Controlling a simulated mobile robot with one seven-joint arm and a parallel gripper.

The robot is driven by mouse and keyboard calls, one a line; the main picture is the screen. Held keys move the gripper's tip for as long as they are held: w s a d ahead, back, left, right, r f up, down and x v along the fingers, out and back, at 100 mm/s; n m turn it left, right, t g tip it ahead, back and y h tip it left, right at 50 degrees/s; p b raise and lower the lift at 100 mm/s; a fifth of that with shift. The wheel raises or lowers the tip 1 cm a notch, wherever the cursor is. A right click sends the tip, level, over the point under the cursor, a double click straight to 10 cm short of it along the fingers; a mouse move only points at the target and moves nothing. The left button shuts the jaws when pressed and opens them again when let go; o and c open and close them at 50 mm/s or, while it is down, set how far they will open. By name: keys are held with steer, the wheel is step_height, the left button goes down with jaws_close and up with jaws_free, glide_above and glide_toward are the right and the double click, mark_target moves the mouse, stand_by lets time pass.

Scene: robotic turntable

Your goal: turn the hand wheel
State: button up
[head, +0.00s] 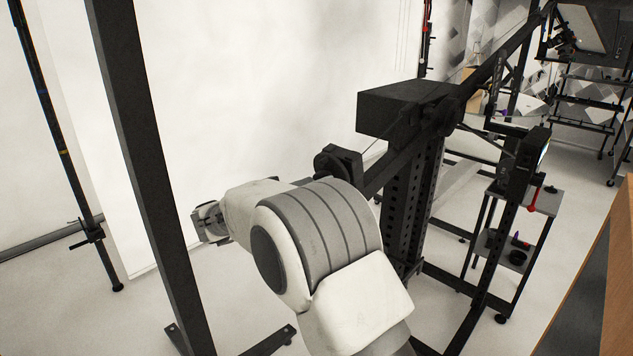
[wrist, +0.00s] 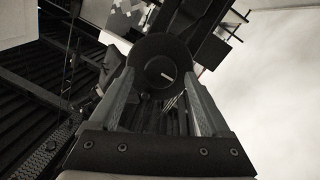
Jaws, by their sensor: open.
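A round black disc with a raised hub and a small pale mark, which looks like the hand wheel (wrist: 160,62), shows at the upper middle of the wrist view. My gripper (wrist: 160,76) is open, its two grey fingers spread to the left and right of the disc's lower part. I cannot tell whether either finger touches it. In the head view my white and grey arm covers the middle, and I cannot make out the fingers. A rounded black part (head: 337,162) shows just behind my arm; I cannot tell if it is the same wheel.
A black rig with a box (head: 405,108) on a perforated post (head: 408,205) stands right behind my arm. A dark upright post (head: 150,180) stands at left. A small shelf cart (head: 510,245) and a wooden edge (head: 618,280) are at right. Pale floor shows at lower left.

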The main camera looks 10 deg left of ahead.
steer(key=shift+x, duration=0.75)
jaws_close()
